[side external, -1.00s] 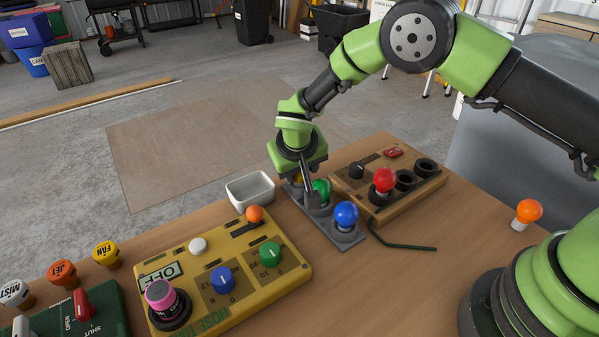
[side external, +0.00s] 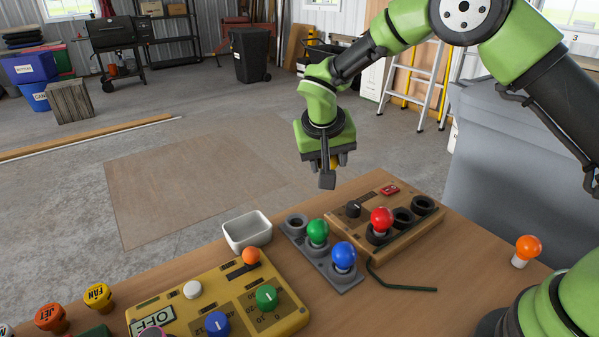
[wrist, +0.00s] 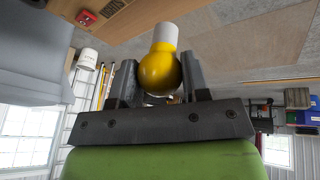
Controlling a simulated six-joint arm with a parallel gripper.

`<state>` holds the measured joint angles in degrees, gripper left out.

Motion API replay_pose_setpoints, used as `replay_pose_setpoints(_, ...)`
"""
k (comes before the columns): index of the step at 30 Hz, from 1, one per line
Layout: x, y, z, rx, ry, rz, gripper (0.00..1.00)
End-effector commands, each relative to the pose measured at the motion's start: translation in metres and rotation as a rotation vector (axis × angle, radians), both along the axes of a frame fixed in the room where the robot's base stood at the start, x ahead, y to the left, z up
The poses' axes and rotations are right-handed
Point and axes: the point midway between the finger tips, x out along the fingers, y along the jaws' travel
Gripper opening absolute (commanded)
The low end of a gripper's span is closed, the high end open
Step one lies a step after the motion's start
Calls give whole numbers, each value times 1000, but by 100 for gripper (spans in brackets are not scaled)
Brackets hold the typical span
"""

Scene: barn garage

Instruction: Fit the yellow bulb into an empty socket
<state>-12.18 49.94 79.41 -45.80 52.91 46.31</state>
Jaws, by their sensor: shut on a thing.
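My gripper (side external: 328,172) is raised above the far side of the table and shut on the yellow bulb (wrist: 160,72). In the wrist view the bulb's round yellow part sits between the fingers and its white base points away from my gripper. The wooden socket box (side external: 400,240) holds a red bulb (side external: 381,219) in its left socket. Its middle socket (side external: 403,218) and right socket (side external: 424,205) are empty. The grey bulb rack (side external: 318,262) holds a green bulb (side external: 317,231) and a blue bulb (side external: 344,254); its far hole (side external: 297,222) is empty.
A white tray (side external: 247,230) stands left of the rack. A yellow control box (side external: 160,314) with knobs is in front. A dark cable (side external: 400,287) lies near the wooden box. An orange bulb (side external: 527,250) stands at the right. The air around my gripper is clear.

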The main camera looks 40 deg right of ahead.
Motion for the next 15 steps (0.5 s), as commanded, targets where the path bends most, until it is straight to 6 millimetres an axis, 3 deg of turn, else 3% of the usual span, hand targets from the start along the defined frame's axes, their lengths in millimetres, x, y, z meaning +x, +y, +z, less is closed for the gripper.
replay_pose_setpoints(1,-7,-25,-1,2,5,-105,20)
replay_pose_setpoints(6,-44,-99,-5,5,10,-491,20)
replay_pose_setpoints(10,-75,-141,-6,-3,9,-744,20)
replay_pose_setpoints(15,-105,-170,-6,-16,4,-957,20)
